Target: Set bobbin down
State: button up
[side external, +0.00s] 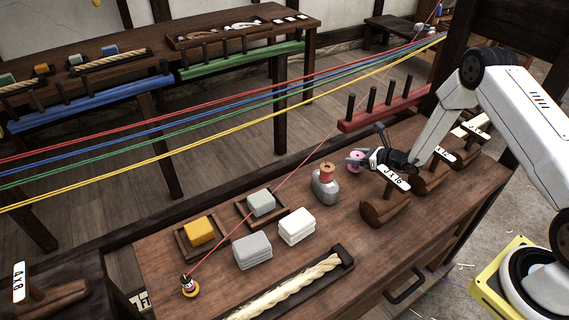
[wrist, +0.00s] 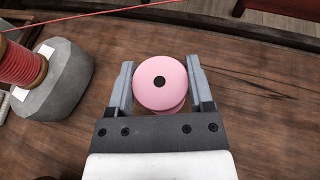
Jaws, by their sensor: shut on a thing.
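A pink bobbin (wrist: 160,82) with a dark centre hole sits between my gripper's (wrist: 158,78) two grey fingers in the wrist view. My gripper is shut on it. In the side external view the pink bobbin (side external: 356,156) shows at the tip of my gripper (side external: 358,158), over the wooden bench (side external: 330,230). I cannot tell whether the bobbin touches the bench top.
A grey block (side external: 325,187) holding a red spool (side external: 327,170) stands left of my gripper. A red peg rail (side external: 385,110) with dark pegs lies behind it. Wooden holders (side external: 385,207) stand to the right. A thin red line crosses nearby. Bare bench lies in front.

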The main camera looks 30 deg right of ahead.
jog(key=shift+f, duration=0.65)
jog(key=shift+f, duration=0.1)
jog(key=o, duration=1.2)
jog(key=v, duration=1.2)
